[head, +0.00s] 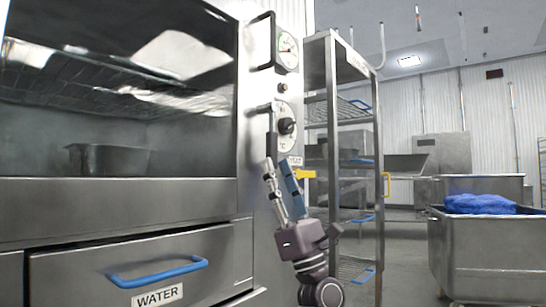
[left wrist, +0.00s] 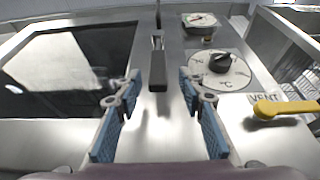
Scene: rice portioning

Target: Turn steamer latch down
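The steamer latch (head: 271,136) is a dark, narrow handle on the steel front, between the glass door and the dials. In the left wrist view the latch (left wrist: 158,72) has its dark grip pointing down the picture, towards me. My left gripper (head: 278,166) is just below the latch in the head view, fingers pointing up. In the left wrist view my left gripper (left wrist: 159,84) is open, with blue-padded fingers apart on both sides of the latch's lower end. I see no clear contact. My right gripper is not in view.
A temperature dial (left wrist: 222,66) and gauge (head: 287,52) sit right of the latch. A yellow vent lever (head: 305,174) sticks out close to my left gripper. The water drawer's blue handle (head: 160,272) is lower left. A rack (head: 333,100) stands to the right.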

